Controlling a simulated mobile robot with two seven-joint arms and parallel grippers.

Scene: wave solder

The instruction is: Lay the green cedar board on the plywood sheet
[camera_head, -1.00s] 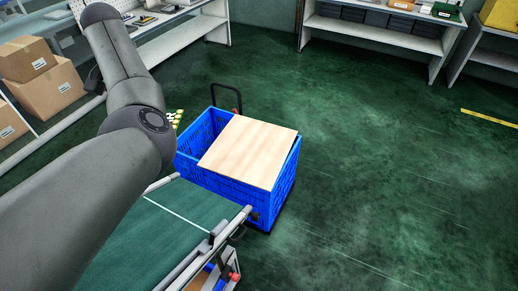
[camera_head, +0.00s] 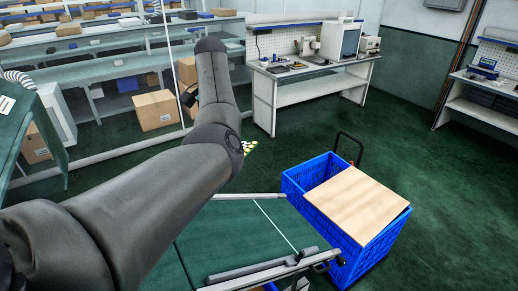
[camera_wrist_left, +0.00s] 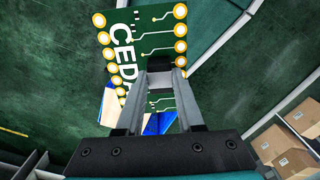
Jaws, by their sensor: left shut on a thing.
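The green cedar board (camera_wrist_left: 140,40) has gold round pads and white lettering beginning "CED". My left gripper (camera_wrist_left: 160,72) is shut on it, and the board sticks out beyond the fingertips. In the head view only a small part of the board with yellowish pads (camera_head: 250,147) shows past my left arm, which hides the gripper. The pale plywood sheet (camera_head: 357,205) lies tilted across the top of a blue crate (camera_head: 340,244), to the right of the board in the picture. My right gripper is in neither view.
A green-topped conveyor (camera_head: 232,240) with metal rails stands in front of the crate. A cart handle (camera_head: 350,145) rises behind the crate. A white workbench (camera_head: 310,78) and cardboard boxes (camera_head: 156,110) stand farther back. Floor right of the crate is open.

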